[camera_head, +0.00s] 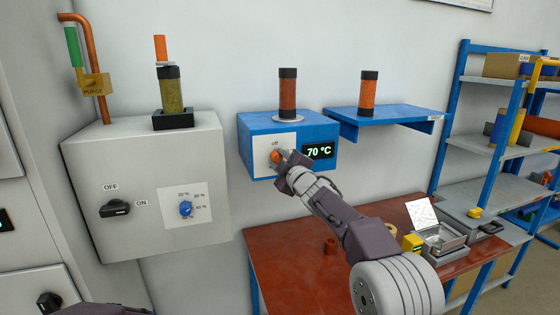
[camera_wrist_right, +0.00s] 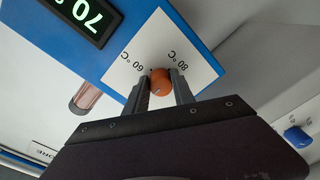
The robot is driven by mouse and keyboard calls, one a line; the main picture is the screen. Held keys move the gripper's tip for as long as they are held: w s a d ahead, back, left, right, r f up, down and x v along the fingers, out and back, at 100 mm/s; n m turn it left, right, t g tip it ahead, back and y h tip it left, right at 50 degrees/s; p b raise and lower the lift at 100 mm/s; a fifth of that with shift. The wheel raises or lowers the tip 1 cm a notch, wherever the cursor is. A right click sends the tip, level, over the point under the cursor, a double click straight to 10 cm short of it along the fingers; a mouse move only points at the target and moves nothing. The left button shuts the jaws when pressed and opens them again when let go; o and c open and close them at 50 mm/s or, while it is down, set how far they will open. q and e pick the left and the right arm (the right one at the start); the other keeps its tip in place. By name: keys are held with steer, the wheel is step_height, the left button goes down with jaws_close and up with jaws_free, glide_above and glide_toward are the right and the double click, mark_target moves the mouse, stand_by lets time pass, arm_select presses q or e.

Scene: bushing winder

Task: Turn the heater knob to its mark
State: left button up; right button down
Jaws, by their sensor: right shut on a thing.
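The blue heater box (camera_head: 250,127) is on the wall, with a white dial plate (camera_head: 266,146) on its front. The orange heater knob (camera_head: 275,156) sits on that plate. My right gripper (camera_head: 281,160) reaches it from the lower right. In the right wrist view the knob (camera_wrist_right: 161,81) is between the two fingers of my right gripper (camera_wrist_right: 161,88), which are shut on it. The plate there (camera_wrist_right: 155,48) carries "60 °C" and "80 °C" labels. The display (camera_head: 319,151) reads 70 °C.
A grey cabinet (camera_head: 130,160) with a black ON/OFF switch (camera_head: 115,208) and a blue percent knob (camera_head: 185,208) stands at left. A brown table (camera_head: 300,265) lies below. A blue shelf (camera_head: 400,116) and a rack (camera_head: 490,185) are at right.

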steer(key=shift+r, duration=0.2)
steer(key=c, duration=1.1)
jaws_free()
steer(key=shift+s+a+f, duration=0.1)
steer(key=shift+o, duration=0.2)
steer(key=b+v, duration=0.4)
steer(key=v, duration=0.5)
